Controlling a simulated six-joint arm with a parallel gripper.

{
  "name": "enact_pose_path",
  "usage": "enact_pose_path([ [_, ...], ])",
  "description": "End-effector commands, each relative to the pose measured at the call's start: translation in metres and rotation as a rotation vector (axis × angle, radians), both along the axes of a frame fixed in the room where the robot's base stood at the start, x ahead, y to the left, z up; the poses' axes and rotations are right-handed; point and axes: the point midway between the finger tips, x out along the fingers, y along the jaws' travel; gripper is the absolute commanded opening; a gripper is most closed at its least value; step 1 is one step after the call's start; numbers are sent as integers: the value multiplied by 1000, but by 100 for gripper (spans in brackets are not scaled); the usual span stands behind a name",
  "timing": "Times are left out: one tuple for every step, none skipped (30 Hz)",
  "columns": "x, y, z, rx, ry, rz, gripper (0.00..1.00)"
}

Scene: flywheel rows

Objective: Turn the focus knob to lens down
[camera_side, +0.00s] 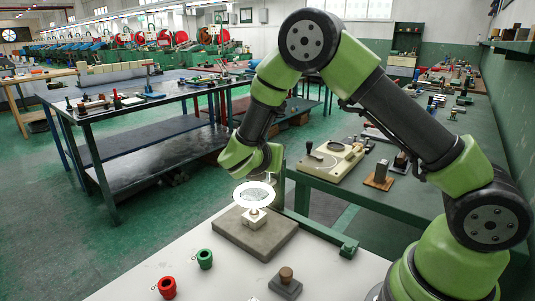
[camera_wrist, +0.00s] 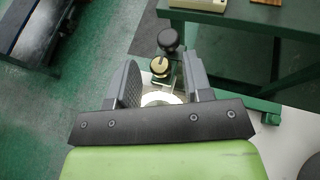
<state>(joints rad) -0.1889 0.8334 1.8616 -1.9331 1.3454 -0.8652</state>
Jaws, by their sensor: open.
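My gripper (camera_side: 262,174) points down just above a white-rimmed round lens (camera_side: 255,194) on a small pale block. The block stands on a grey slab (camera_side: 233,234). In the wrist view my gripper (camera_wrist: 162,66) is open, its two dark jaws apart. A black round knob (camera_wrist: 168,40) and a brass-coloured knob (camera_wrist: 159,66) show in the gap between them, apart from both jaws. A pale round rim (camera_wrist: 160,98) shows below them, partly hidden by my gripper. I cannot tell which knob is the focus knob.
A red cup-like piece (camera_side: 167,288) and a green one (camera_side: 205,259) stand on the white table (camera_side: 222,285). A grey block with a brown knob (camera_side: 286,282) is at the front. A green bench (camera_side: 325,183) with a cream device (camera_side: 333,160) stands behind.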

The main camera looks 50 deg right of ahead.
Motion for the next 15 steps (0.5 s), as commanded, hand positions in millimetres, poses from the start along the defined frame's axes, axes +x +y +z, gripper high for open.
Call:
enact_pose_path([
  [0, -1, 0, 0, 0, 0, 46],
  [0, -1, 0, 0, 0, 0, 46],
  [0, 0, 0, 0, 0, 0, 46],
  [0, 0, 0, 0, 0, 0, 46],
  [0, 0, 0, 0, 0, 0, 46],
  [0, 0, 0, 0, 0, 0, 46],
  [0, 0, 0, 0, 0, 0, 41],
  [0, 0, 0, 0, 0, 0, 34],
  [0, 0, 0, -1, 0, 0, 25],
  [0, 0, 0, -1, 0, 0, 18],
  [0, 0, 0, -1, 0, 0, 11],
  [0, 0, 0, -1, 0, 0, 2],
  [0, 0, 0, -1, 0, 0, 0],
  [0, 0, 0, -1, 0, 0, 0],
  [0, 0, 0, -1, 0, 0, 0],
])
